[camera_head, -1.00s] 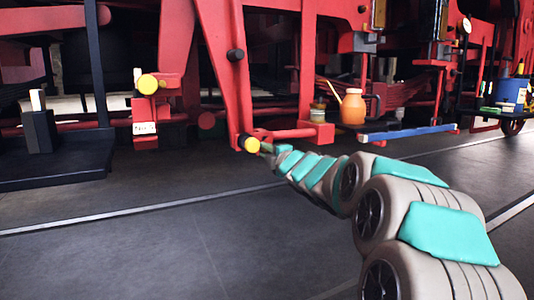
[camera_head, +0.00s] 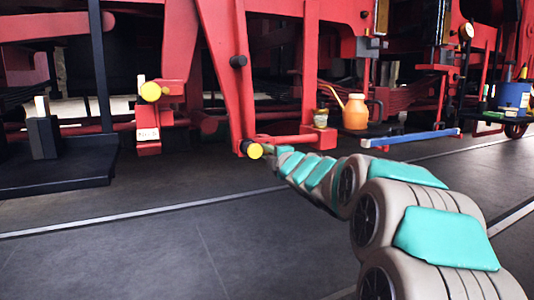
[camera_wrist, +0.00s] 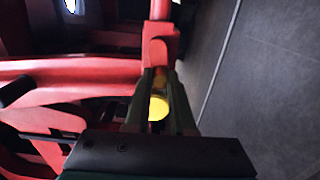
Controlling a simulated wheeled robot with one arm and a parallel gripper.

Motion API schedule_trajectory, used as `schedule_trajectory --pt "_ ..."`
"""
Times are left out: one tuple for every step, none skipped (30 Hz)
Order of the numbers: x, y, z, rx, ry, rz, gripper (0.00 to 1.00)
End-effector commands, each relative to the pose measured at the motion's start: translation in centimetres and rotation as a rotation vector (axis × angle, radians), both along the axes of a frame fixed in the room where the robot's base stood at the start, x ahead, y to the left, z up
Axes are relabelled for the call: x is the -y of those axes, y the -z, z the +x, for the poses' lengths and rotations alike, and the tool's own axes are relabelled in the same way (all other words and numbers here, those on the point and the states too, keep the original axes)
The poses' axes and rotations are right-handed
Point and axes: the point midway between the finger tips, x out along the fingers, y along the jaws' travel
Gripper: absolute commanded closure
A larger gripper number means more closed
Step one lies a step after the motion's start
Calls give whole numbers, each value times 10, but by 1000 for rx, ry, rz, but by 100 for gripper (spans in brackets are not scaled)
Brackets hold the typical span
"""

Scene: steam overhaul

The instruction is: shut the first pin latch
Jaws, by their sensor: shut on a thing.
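Two yellow-ended pins show on the red frame in the head view. One pin (camera_head: 254,151) is low at the foot of a slanting red leg, and the other pin (camera_head: 151,91) is higher, on a red bracket at the left. My gripper (camera_head: 269,149) is at the low pin, mostly hidden by its small size there. In the wrist view my gripper (camera_wrist: 162,82) has its dark fingers on either side of the yellow end (camera_wrist: 158,108), shut on it. A red block (camera_wrist: 159,52) lies just beyond the fingertips. I cannot tell which pin is first.
A black stand (camera_head: 60,175) is at the left. An orange can (camera_head: 355,112) with a spout stands behind my arm, near a blue bar (camera_head: 410,136). A blue container (camera_head: 512,95) is at the far right. The grey floor (camera_head: 150,250) in front is clear.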

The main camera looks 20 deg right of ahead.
Motion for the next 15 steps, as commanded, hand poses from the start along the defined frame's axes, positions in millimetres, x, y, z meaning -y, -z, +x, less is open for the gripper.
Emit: schedule_trajectory --pt "1 -5 0 3 2 -1 100" --pt "1 -6 0 3 2 -1 100" --pt "1 -7 0 3 2 -1 100" --pt "1 -7 0 3 1 -1 100" --pt "0 -6 0 3 1 0 100" --pt "0 -6 0 3 1 0 100" --pt "0 -6 0 3 1 0 100" --pt "0 -6 0 3 1 0 100" --pt "0 -6 0 3 1 0 100" --pt "0 -6 0 3 1 0 100" --pt "0 -6 0 3 1 0 100" --pt "0 -7 0 3 1 0 100" --pt "0 -7 0 3 1 0 100" --pt "0 -8 0 3 1 0 100" --pt "0 -10 0 3 1 0 100"
